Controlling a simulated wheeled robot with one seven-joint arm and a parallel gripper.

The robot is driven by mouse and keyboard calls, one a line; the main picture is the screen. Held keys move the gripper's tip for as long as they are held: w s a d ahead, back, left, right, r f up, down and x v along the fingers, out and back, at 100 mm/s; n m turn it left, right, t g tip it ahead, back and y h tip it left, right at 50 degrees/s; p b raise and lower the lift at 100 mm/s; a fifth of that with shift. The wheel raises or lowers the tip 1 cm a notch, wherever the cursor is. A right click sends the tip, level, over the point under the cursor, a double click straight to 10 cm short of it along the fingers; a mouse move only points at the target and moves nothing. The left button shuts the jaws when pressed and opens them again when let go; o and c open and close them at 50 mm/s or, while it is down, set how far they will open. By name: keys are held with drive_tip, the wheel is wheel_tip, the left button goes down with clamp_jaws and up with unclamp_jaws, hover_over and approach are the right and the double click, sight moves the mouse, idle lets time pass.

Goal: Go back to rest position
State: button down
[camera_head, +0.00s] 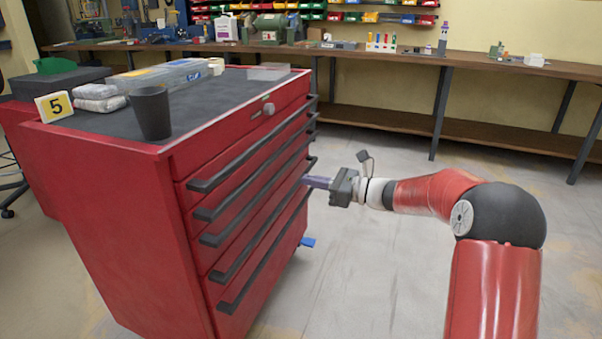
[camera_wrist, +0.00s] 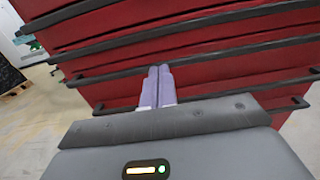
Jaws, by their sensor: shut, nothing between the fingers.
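My gripper (camera_head: 307,181) is at the front of the red tool cabinet (camera_head: 120,220), beside its drawer handles. In the head view its purple fingers point left at the drawer fronts. In the wrist view the two purple fingers of my gripper (camera_wrist: 158,72) lie side by side, shut, with nothing between them. Black drawer handles (camera_wrist: 150,38) cross the red fronts ahead of the fingertips. I cannot tell whether the fingertips touch the cabinet. The drawers look closed.
A black cup (camera_head: 151,113), a yellow number 5 sign (camera_head: 54,106) and a clear case (camera_head: 170,76) stand on the cabinet top. A long wooden workbench (camera_head: 480,68) with small items runs along the back wall. The floor (camera_head: 350,265) around my arm is clear.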

drive_tip(key=s+d+n+g+h, duration=0.25)
drive_tip(key=s+n+h, duration=0.7)
drive_tip(key=s, duration=1.05)
drive_tip(key=s+d+f+n+t+h, duration=0.1)
drive_tip(key=s+d+n+h, duration=0.3)
drive_tip(key=s, duration=0.5)
drive_tip(key=s+d+f+n+t+h, duration=0.1)
drive_tip(key=s+d+n+t+h, duration=0.1)
drive_tip(key=s+d+n, duration=0.6)
drive_tip(key=shift+s+d+h, duration=0.85)
drive_tip(key=shift+s+d, duration=0.1)
drive_tip(key=shift+d, duration=0.3)
drive_tip(key=shift+w, duration=0.1)
